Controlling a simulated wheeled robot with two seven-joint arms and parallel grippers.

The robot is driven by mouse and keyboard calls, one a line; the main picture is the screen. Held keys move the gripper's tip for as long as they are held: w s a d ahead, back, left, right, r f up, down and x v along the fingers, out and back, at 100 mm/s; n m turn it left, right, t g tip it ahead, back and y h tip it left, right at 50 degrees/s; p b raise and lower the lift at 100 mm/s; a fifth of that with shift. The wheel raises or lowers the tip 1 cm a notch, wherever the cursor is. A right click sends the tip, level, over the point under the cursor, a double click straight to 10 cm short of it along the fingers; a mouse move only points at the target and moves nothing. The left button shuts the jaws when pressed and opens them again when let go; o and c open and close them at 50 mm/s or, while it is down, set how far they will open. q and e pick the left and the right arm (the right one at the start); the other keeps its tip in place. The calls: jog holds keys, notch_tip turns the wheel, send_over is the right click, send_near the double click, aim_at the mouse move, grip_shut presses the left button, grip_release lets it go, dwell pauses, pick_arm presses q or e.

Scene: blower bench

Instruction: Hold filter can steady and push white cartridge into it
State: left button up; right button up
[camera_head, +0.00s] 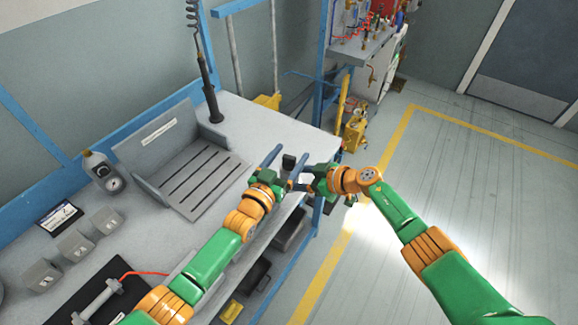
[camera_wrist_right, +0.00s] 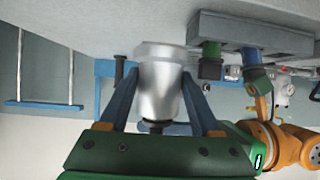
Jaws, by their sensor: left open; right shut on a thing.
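A silver metal cylinder, seemingly the filter can (camera_wrist_right: 160,85), stands between the blue fingers of my right gripper (camera_wrist_right: 158,92), which is shut on it. It has a paler collar at one end and a small black piece at the other. In the head view my right gripper (camera_head: 300,182) is at the bench's right edge, and its load is mostly hidden. My left gripper (camera_head: 288,157) is open close beside it, with blue fingers apart. A small dark piece (camera_head: 288,163) shows between those fingers; I cannot tell what it is. I cannot make out a white cartridge.
A grey slotted tray (camera_head: 200,175) stands on the bench (camera_head: 265,120), with a bottle (camera_head: 102,170) and several grey blocks (camera_head: 75,243) to its left. A black mat (camera_head: 112,285) with a metal tool lies nearer. The floor (camera_head: 455,165) at right is clear.

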pick_arm(q)
grip_shut()
jog(key=shift+r, duration=0.1)
jog(key=shift+r, duration=0.35)
jog(key=r, duration=0.6)
jog(key=shift+s+a+r, duration=0.15)
jog(key=shift+s+a, duration=0.05)
jog(key=shift+s, duration=0.1)
jog(key=v, duration=1.7)
jog(key=shift+s, duration=0.2)
